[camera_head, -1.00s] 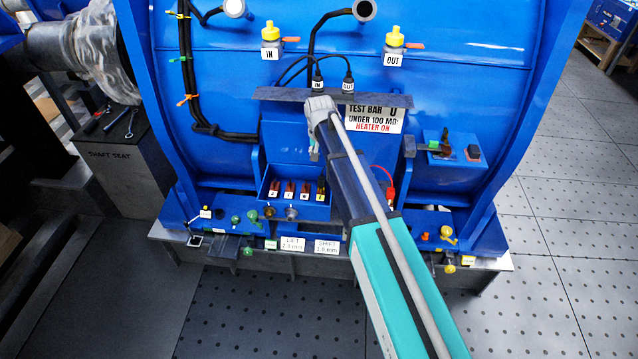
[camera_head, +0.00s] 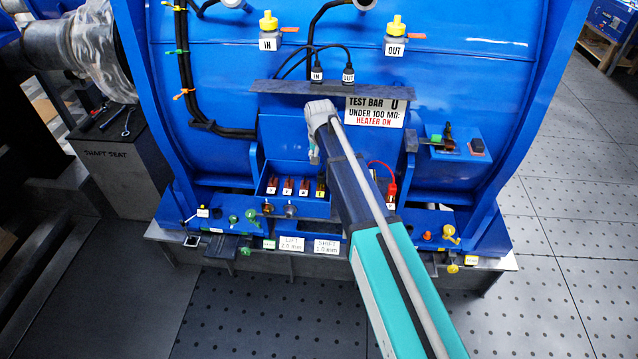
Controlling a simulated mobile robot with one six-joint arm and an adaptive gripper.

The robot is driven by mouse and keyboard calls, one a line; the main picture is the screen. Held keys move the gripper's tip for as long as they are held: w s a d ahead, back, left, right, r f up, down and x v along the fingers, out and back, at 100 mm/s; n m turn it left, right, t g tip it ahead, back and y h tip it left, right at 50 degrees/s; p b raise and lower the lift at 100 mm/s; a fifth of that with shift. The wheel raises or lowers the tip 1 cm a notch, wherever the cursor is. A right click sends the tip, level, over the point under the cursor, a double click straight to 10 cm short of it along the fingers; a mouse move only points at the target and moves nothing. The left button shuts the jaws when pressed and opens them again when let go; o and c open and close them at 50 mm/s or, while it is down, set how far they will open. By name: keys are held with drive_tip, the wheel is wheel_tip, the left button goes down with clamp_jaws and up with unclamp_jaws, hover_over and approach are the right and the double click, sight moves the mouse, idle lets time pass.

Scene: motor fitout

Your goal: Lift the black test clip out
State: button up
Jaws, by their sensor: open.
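A dark clip (camera_head: 321,184), which looks like the black test clip, stands at the right end of a row in the open blue terminal box (camera_head: 270,203). Reddish-brown clips (camera_head: 288,186) stand to its left, each above a small white label. My gripper (camera_head: 314,159) hangs just above the right part of the box, a little up and left of the dark clip. It is open and looks empty. My wrist and forearm hide part of it and the area right of the box. The dark clip's lower end is hard to make out.
A red clip (camera_head: 391,191) on a red lead is just right of my forearm. A dark ledge (camera_head: 275,87) with cable plugs and a test bar sign (camera_head: 374,112) lies above my gripper. A blue block (camera_head: 458,145) with small parts projects at right.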

sight(321, 173)
drive_tip(key=shift+w+f+b, duration=0.15)
drive_tip(key=shift+f+b, duration=0.8)
drive_tip(key=shift+f, duration=0.15)
drive_tip(key=shift+w+f+b, duration=0.1)
drive_tip(key=shift+f+b, duration=0.8)
drive_tip(key=shift+f, duration=0.15)
drive_tip(key=shift+f, duration=0.1)
drive_tip(key=shift+w+d+f+b, duration=0.1)
drive_tip(key=shift+f+b, duration=1.15)
drive_tip(key=shift+b, duration=0.05)
drive_tip(key=shift+w+d+f+b, duration=0.1)
drive_tip(key=shift+f+b, duration=1.15)
drive_tip(key=shift+b, duration=0.05)
clamp_jaws()
